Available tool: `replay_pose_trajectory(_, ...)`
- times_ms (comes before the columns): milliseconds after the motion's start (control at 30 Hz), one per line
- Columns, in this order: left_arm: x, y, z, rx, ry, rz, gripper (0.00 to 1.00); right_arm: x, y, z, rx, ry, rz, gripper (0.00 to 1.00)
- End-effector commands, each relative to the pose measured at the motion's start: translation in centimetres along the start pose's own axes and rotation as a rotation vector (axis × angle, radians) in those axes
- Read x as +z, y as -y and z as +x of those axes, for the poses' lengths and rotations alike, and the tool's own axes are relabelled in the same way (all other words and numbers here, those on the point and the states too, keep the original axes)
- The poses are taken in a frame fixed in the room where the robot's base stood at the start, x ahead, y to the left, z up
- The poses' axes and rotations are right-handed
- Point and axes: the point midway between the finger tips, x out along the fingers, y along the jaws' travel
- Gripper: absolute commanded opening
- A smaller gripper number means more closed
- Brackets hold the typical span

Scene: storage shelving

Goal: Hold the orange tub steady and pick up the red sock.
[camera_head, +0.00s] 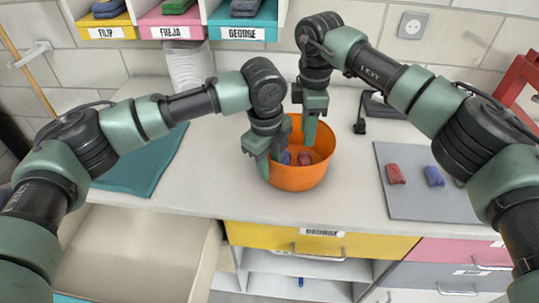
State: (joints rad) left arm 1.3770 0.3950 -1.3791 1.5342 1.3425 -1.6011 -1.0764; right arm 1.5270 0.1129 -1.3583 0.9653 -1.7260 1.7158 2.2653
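The orange tub (297,180) stands upright on the worktop. Inside it lie a small dark red bundle (305,159), probably a sock, and a blue one (286,158), both partly hidden. Another red bundle (396,174) lies on the grey mat to the right. My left gripper (265,160) is at the tub's left rim and appears to have a finger on either side of the wall; whether it grips is unclear. My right gripper (309,135) points down over the back part of the tub, above the bundles. Its finger gap cannot be made out.
The grey mat (410,207) also holds a blue bundle (434,176) and a green one partly behind my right arm. A teal cloth (140,172) lies at left. An open drawer (140,255) juts out at lower left. A black device (378,106) stands behind the tub.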

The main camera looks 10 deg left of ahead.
Motion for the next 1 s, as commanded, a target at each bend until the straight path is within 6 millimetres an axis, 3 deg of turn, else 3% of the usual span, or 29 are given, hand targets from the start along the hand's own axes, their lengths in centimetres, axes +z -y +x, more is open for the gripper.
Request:
replay_pose_trajectory(100,0.0,0.0,1.9,0.002,0.0,-0.002,0.3,0.0,0.0,0.0,0.0,0.0,0.0,0.36)
replay_pose_trajectory(300,0.0,0.0,4.0,0.0,-0.002,-0.003,0.3,0.0,0.0,0.0,0.0,0.0,0.0,0.36)
replay_pose_trajectory(667,0.0,0.0,4.5,-0.002,-0.001,-0.003,0.3,0.0,0.0,0.0,0.0,0.0,0.0,0.36)
replay_pose_trajectory(767,0.0,0.0,4.5,-0.002,-0.002,-0.003,0.02,0.0,0.0,0.0,0.0,0.0,0.0,0.36)
replay_pose_trajectory(967,0.0,0.0,4.5,-0.001,-0.002,-0.004,0.0,0.0,0.0,0.0,0.0,0.0,0.0,0.36)
replay_pose_trajectory(1000,0.0,0.0,4.5,-0.001,-0.001,-0.004,0.0,0.0,0.0,0.0,0.0,0.0,0.0,0.45)
